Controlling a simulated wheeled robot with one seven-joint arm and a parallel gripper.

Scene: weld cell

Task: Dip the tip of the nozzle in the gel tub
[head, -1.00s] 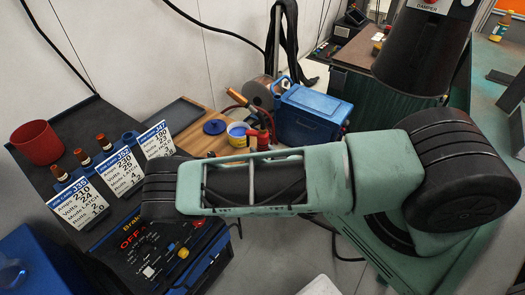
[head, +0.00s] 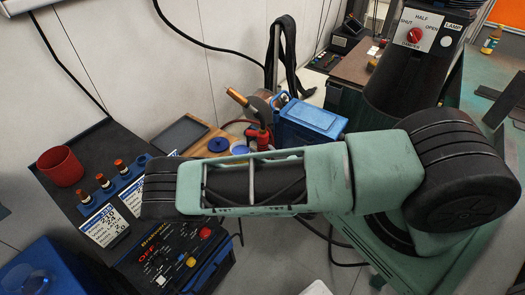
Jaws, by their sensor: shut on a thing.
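A welding torch with a copper nozzle (head: 238,97) shows beyond my forearm in the head view. The nozzle points up and left; its dark neck leads down towards a red part (head: 265,136). I cannot tell what supports the torch. A small tub (head: 240,149), apparently the gel tub, is below the nozzle in the picture, with only its top edge showing above my forearm. The nozzle tip appears well apart from it. A round blue lid (head: 218,145) lies to its left. My gripper is hidden behind my arm, so its hold does not show.
A blue box (head: 312,123) stands right of the torch. A dark tray (head: 182,135) lies left of the lid. A red cup (head: 60,166), settings cards (head: 103,222) and a control panel (head: 170,262) are at left. A black duct (head: 400,85) rises at right.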

